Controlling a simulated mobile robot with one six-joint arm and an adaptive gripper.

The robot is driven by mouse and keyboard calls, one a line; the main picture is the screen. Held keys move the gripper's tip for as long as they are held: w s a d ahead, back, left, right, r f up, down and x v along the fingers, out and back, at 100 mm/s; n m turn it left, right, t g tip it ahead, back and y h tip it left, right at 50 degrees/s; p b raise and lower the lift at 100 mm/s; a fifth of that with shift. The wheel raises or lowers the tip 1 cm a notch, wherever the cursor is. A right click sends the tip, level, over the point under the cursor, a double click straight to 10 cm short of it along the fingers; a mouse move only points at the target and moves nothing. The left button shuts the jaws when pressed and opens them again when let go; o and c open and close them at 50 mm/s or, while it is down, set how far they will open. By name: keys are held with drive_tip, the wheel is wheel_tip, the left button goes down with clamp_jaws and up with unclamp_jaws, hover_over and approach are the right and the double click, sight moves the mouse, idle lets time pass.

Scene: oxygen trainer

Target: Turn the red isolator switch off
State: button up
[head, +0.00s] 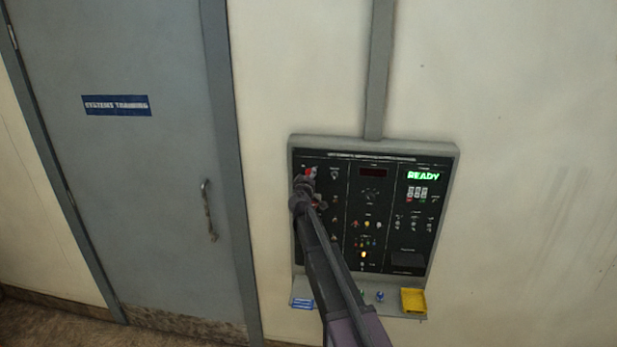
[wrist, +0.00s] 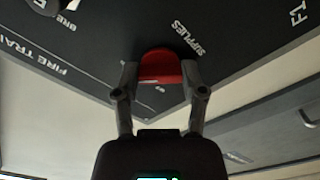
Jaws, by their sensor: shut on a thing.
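The red isolator switch (wrist: 160,66) is in the upper middle of the wrist view, on the dark panel face beside the lettering "SUPPLIES". My gripper (wrist: 160,76) is shut on it, one finger on each side. In the head view a little of the red switch (head: 310,172) shows at the panel's upper left corner. My gripper (head: 306,184) is right at it there and hides part of it. The switch's turned position is hard to read.
The control panel (head: 409,253) hangs on a pale wall and has several knobs, lamps and a green "READY" display (head: 423,176). A shelf below holds a yellow tray (head: 413,301). A grey door (head: 120,190) with a handle is to the left. My arm covers part of the panel.

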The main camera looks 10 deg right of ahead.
drive_tip(key=shift+n, duration=0.3)
drive_tip(key=n, duration=0.3)
drive_tip(key=shift+n, duration=0.3)
drive_tip(key=n, duration=0.4)
drive_tip(key=shift+w, duration=0.1)
drive_tip(key=n, duration=0.9)
drive_tip(key=o, duration=1.1)
drive_tip(key=shift+o, duration=0.2)
